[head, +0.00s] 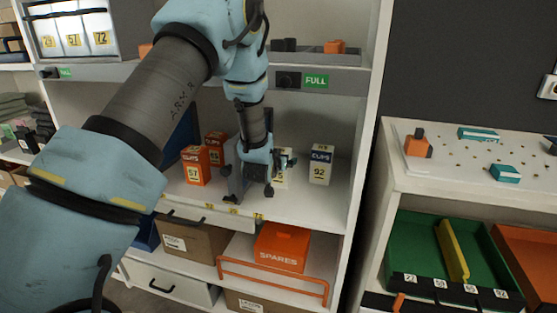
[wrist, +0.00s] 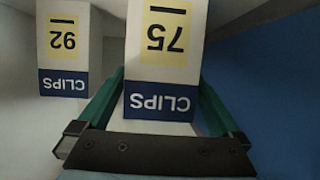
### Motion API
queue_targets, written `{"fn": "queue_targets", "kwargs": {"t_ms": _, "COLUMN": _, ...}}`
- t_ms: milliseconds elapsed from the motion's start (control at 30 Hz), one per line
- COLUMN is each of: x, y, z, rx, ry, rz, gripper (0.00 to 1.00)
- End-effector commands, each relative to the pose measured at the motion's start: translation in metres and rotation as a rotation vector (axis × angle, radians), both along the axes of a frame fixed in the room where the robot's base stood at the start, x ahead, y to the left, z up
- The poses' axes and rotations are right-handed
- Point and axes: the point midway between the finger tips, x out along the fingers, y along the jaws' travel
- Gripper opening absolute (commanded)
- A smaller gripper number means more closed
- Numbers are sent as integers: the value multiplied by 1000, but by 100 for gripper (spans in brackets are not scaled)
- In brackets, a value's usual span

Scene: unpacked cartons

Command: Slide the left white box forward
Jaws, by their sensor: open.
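The left white box, marked CLIPS 75, stands on the middle shelf and is mostly hidden behind my gripper in the head view (head: 281,180). In the wrist view the box (wrist: 162,50) appears upside down, close up and centred. My gripper (head: 262,178) is at this box; in the wrist view my gripper (wrist: 160,84) is open, with one green finger along each side of the box. I cannot tell whether either finger touches it. The right white box (head: 320,165), marked 92, stands apart to the right; it shows at left in the wrist view (wrist: 63,48).
Orange boxes (head: 195,166) stand on the same shelf to the left. A blue panel (wrist: 265,85) fills the wrist view's right side. The shelf's right upright (head: 361,150) bounds the space. An orange SPARES box (head: 283,248) sits below.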

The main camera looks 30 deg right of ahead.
Motion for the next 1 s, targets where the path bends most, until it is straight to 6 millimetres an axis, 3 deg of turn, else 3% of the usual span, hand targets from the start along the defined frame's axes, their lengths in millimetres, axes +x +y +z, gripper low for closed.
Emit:
{"fn": "queue_targets", "kwargs": {"t_ms": 233, "x": 0, "y": 0, "z": 0, "rx": 0, "ry": 0, "rz": 0, "gripper": 99}}
{"fn": "queue_targets", "kwargs": {"t_ms": 1000, "x": 0, "y": 0, "z": 0, "rx": 1, "ry": 1, "rz": 0, "gripper": 15}}
